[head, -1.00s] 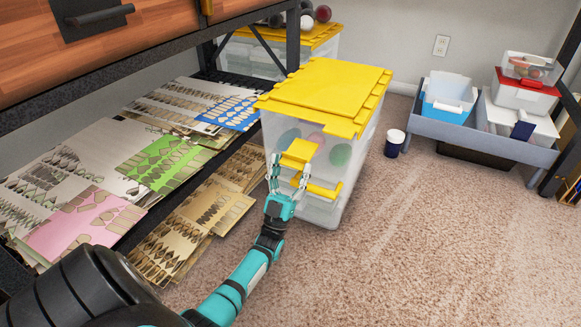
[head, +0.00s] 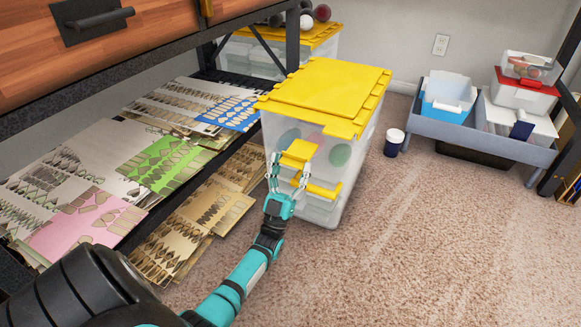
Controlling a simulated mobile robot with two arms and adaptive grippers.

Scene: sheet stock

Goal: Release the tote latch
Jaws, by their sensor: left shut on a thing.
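A clear plastic tote (head: 342,190) with a yellow lid (head: 325,92) stands on the carpet, with round coloured things showing through its wall. A yellow latch (head: 299,152) hangs on its front face below the lid, above a yellow handle (head: 322,191). My left gripper (head: 290,168) is at the front face with its fingers on either side of the latch, shut on it. The lid lies flat on the tote. The exact finger contact is small and hard to make out. My right gripper is not in view.
A low shelf with sheet stock (head: 100,180) stands at the left, close to the tote. A dark blue cup with a white top (head: 394,142) stands right of the tote. A grey tray (head: 470,128) holds boxes farther right. Carpet at the right front is clear.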

